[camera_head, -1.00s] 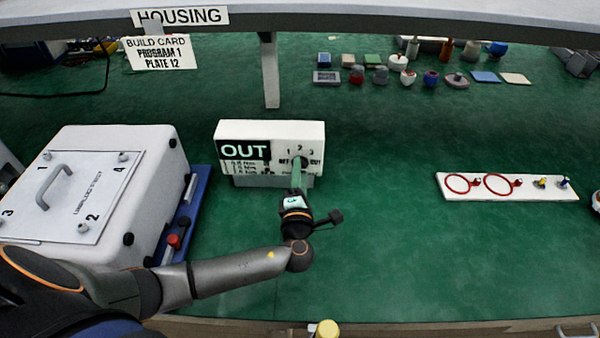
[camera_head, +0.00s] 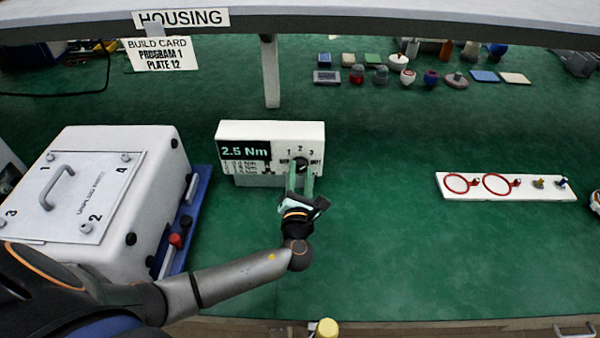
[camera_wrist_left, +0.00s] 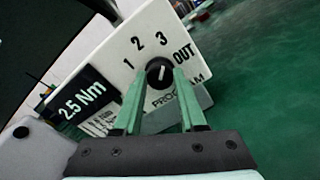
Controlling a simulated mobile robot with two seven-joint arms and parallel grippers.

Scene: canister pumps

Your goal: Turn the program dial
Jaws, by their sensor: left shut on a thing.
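A white box (camera_head: 268,130) on the green bench carries a black program dial (camera_head: 302,165) on its front, with marks 1, 2, 3 and OUT around it. Its dark display (camera_head: 244,151) reads 2.5 Nm. In the left wrist view the dial (camera_wrist_left: 159,73) has a white pointer line, aimed roughly at 3. My left gripper (camera_head: 301,171) reaches the box from the front. Its green fingers stand on either side of the dial and are shut on it. My right gripper is not in view.
A white unit (camera_head: 100,190) with a handle stands on a blue base at the left. A white board (camera_head: 505,187) with red rings lies to the right. Build card (camera_head: 161,54) reads program 1, plate 12.

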